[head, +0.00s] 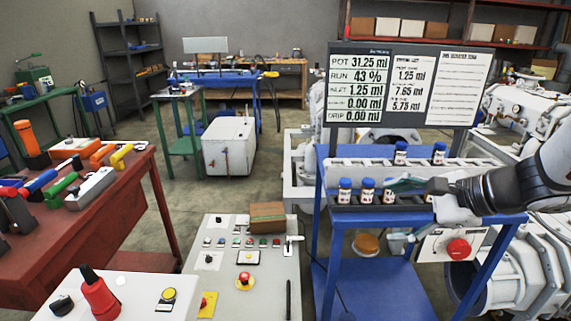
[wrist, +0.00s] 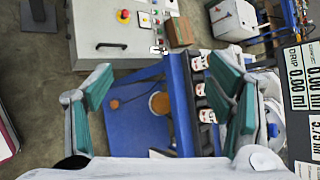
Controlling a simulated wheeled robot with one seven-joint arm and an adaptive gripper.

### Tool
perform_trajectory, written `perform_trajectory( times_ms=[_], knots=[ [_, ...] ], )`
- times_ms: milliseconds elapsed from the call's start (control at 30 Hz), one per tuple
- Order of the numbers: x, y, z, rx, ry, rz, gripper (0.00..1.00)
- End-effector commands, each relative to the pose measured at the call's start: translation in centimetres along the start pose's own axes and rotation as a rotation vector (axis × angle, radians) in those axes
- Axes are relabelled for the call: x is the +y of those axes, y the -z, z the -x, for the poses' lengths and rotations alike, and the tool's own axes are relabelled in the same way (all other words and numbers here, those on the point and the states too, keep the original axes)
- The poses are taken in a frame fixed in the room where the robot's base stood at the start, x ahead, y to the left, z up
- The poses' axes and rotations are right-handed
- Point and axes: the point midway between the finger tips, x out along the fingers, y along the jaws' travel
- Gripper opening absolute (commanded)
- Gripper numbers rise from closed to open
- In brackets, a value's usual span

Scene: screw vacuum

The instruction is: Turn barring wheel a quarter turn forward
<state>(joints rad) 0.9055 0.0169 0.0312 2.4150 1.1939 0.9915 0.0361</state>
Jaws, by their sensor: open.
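No part in either view is clearly recognisable as the barring wheel, so I cannot tell where it is. A round red knob (head: 458,248) on a pale plate is at the lower right of the head view, below my gripper. My gripper (head: 407,185) is over the blue stand's bottle rack in the head view. In the wrist view my gripper (wrist: 168,92) has its teal-padded fingers wide apart, with nothing between them. White machinery (head: 520,270) at the right is partly hidden by my arm and the stand.
The blue stand (head: 330,230) carries several blue-capped bottles (head: 345,190), close to my fingers. A readout board (head: 405,85) rises behind it. A grey control console (head: 240,265) stands left of the stand. A red bench (head: 100,210) with tools is farther left. Open floor lies between.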

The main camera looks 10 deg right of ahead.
Motion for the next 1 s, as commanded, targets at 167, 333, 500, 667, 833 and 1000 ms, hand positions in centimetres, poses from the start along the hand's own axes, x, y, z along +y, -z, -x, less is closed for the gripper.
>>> perform_trajectory(
  times_ms=[167, 333, 500, 667, 833, 1000],
  knots=[
    [0.2, 12.4, -2.0, 0.043, 0.256, -0.378, 0.75],
    [2.4, 23.7, -1.0, 0.095, 0.511, -0.69, 0.75],
    [5.6, 31.7, 0.9, 0.141, 0.705, -0.9, 0.75],
    [7.4, 35.0, 2.0, 0.163, 0.796, -0.991, 0.75],
    [7.2, 36.0, 1.6, 0.167, 0.812, -1.006, 0.75],
    [5.7, 37.3, -0.5, 0.165, 0.809, -1.004, 0.75]
  ],
)
